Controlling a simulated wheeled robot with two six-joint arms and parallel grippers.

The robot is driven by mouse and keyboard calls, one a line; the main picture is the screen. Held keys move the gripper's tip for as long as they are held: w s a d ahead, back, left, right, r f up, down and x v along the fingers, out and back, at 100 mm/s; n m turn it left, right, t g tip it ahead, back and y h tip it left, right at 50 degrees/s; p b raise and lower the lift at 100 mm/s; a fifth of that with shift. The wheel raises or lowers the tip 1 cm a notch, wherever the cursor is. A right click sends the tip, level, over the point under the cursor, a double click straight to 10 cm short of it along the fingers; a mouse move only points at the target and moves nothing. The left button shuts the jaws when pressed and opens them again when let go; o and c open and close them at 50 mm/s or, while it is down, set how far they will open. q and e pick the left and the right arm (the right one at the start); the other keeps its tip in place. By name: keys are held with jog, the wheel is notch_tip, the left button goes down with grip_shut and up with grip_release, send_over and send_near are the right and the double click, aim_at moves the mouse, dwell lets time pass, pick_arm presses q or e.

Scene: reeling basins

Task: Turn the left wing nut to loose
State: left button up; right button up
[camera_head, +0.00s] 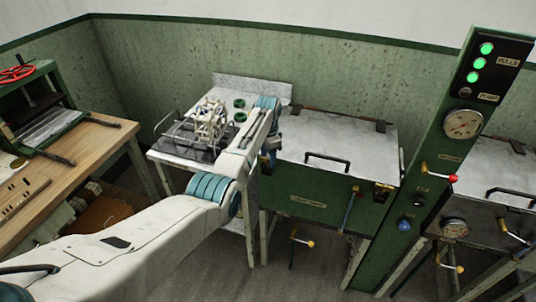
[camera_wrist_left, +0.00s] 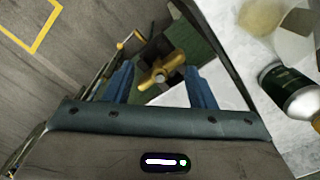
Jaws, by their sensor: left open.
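The left wing nut (camera_wrist_left: 162,72) is brass, with two wings, and shows in the left wrist view between and beyond my blue fingers. My left gripper (camera_wrist_left: 160,80) is open, with one finger on each side of the nut in the picture. I cannot tell whether either finger touches it. In the head view my left gripper (camera_head: 268,158) is at the left front corner of the closed basin lid (camera_head: 335,140), and the arm hides the nut there. My right gripper is in neither view.
The green basin front (camera_head: 300,205) has a lever with a yellow knob (camera_head: 310,244) below it. A side table (camera_head: 165,153) with a wire reel (camera_head: 210,122) stands left. A green control post (camera_head: 420,190) stands right. A dark bottle (camera_wrist_left: 285,85) shows in the wrist view.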

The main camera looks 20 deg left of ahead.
pick_arm(q)
grip_shut()
jog(key=shift+r+n, duration=0.1)
jog(key=shift+n, duration=0.3)
jog(key=n+p, duration=0.1)
jog(key=n, duration=0.2)
jog(key=shift+p, duration=0.35)
jog(key=n+p, duration=0.1)
jog(key=n, duration=0.3)
jog(key=shift+n, duration=0.3)
jog(key=n+p, duration=0.1)
jog(key=n, duration=0.5)
jog(key=c, duration=1)
grip_release()
jog(key=shift+n, duration=1.7)
jog(key=shift+o, duration=0.3)
